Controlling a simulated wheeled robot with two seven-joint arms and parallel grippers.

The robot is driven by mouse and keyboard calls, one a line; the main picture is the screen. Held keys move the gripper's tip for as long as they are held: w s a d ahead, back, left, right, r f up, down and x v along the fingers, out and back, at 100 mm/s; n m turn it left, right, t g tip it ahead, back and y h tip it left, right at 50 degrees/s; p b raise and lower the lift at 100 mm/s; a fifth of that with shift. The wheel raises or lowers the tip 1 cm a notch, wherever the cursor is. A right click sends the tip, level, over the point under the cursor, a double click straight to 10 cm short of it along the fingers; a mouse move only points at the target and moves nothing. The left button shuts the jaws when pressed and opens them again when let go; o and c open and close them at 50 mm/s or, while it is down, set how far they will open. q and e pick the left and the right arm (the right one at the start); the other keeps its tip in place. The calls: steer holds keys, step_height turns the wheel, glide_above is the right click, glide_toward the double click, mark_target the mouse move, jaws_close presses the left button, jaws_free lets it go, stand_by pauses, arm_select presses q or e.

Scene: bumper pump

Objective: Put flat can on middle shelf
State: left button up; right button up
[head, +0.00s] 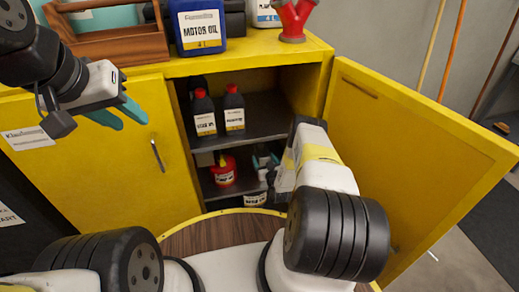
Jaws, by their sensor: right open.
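I cannot tell for sure whether this is the middle shelf. My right gripper (265,163) is inside the cabinet's lower space, above the can, open and mostly hidden by its own arm. My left gripper (134,124) is open and empty in front of the closed left door.
The right door (410,150) stands wide open beside my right arm. A red container (222,171) with a yellow spout stands left of my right gripper. A wooden tool carrier (115,45), a blue motor oil jug (199,28) and a red funnel-like part (293,18) stand on top.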

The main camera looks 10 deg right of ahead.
steer(key=s+r, duration=0.1)
steer(key=s, duration=0.7)
steer(key=shift+d, duration=0.15)
